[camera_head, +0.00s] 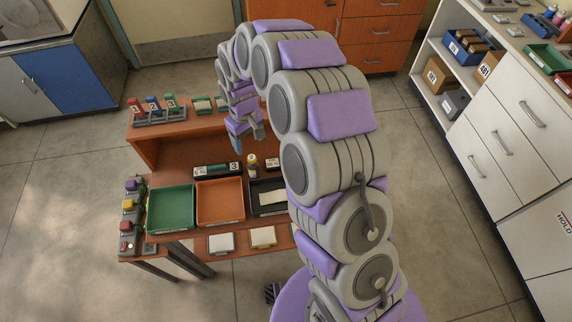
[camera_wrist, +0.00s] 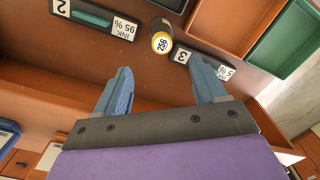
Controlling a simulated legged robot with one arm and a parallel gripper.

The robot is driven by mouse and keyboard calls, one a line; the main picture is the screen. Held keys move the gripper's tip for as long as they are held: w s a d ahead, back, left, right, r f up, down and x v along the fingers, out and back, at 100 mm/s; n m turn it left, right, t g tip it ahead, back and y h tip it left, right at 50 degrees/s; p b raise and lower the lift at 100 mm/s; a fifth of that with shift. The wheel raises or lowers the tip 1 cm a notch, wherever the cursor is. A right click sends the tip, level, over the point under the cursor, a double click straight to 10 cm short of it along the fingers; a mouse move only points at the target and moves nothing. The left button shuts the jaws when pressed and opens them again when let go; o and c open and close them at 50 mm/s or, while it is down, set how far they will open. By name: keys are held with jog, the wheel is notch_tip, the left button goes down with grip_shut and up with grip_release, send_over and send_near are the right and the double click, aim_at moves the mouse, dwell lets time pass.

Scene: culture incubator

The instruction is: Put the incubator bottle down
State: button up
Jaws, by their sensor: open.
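The small bottle (camera_wrist: 161,42), with a yellow top marked 256, stands on the brown desk in the wrist view. It also shows in the head view (camera_head: 252,161), behind the trays. My gripper (camera_wrist: 161,72) is open and empty, its two blue fingers spread wide. The bottle appears beyond the fingertips, roughly in line with the gap between them, and no finger visibly touches it. In the head view my gripper (camera_head: 248,137) is above the desk, just behind the bottle.
Dark labelled holders marked 2 (camera_wrist: 95,17) and 3 (camera_wrist: 205,62) flank the bottle closely. Green (camera_head: 149,209), orange (camera_head: 220,222) and black (camera_head: 254,203) trays sit in front. A raised shelf (camera_head: 150,131) with colored items runs behind.

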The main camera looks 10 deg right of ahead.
jog(key=s+d+r+m, duration=0.1)
jog(key=s+d+r, duration=0.4)
jog(key=s+r, duration=0.25)
jog(key=s+d+r+m, duration=0.2)
jog(key=s+d+r, duration=0.3)
jog(key=s, duration=0.4)
jog(key=s+d+r+m, duration=0.1)
jog(key=s+d+r, duration=0.1)
jog(key=s, duration=0.7)
jog(key=s+d+r+m+g, duration=0.1)
jog(key=s+d+r+m, duration=0.1)
jog(key=s, duration=0.8)
jog(key=shift+s+d, duration=0.15)
jog(key=shift+d, duration=0.6)
jog(key=shift+s+m, duration=0.3)
jog(key=shift+c, duration=2.7)
